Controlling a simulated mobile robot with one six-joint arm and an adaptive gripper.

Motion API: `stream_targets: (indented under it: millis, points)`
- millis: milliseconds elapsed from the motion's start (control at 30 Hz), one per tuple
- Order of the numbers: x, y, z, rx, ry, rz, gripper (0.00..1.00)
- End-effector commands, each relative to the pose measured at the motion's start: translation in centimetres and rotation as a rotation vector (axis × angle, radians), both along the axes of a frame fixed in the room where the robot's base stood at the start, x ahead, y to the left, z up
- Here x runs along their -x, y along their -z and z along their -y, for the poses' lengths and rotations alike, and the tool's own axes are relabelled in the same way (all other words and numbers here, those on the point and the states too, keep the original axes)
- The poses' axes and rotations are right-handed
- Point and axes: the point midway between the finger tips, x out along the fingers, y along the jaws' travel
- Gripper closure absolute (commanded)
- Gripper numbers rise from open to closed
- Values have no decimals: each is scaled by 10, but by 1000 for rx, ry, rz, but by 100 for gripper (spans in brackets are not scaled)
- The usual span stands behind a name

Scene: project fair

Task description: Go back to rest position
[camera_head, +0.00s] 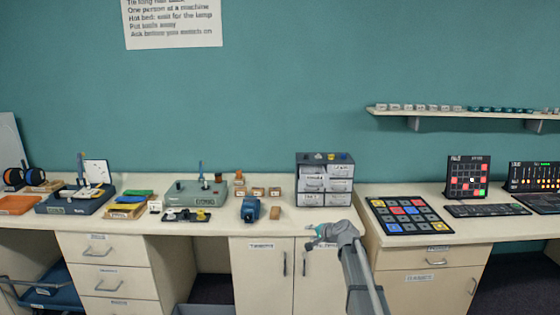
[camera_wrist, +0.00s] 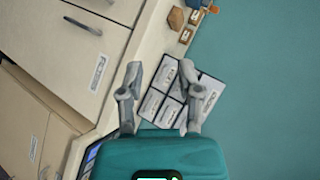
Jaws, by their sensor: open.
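My gripper (camera_head: 318,236) is in front of the workbench (camera_head: 280,231), near its front edge and below the small drawer cabinet (camera_head: 325,157). The wrist view shows my gripper (camera_wrist: 160,85) with its two fingers apart and nothing between them. The drawer cabinet also shows beyond the fingers in the wrist view (camera_wrist: 207,85), with its labelled drawer fronts. My arm reaches in from the lower right of the head view.
A blue device (camera_head: 250,209) and a small brown block (camera_head: 275,214) lie left of the gripper. A button panel (camera_head: 408,215) lies on the right bench. A grey-green box (camera_head: 196,194) stands further left. A wall shelf (camera_head: 450,112) hangs at upper right. Open air surrounds the gripper.

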Motion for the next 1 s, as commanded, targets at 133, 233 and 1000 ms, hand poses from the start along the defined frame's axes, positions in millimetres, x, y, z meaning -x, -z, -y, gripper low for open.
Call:
stream_targets:
  millis: [133,233,1000]
  points:
    - [78,28,-8,191,-143,-82,55]
    - [129,47,-7,326,-244,-153,55]
    - [373,95,53,893,-658,-616,55]
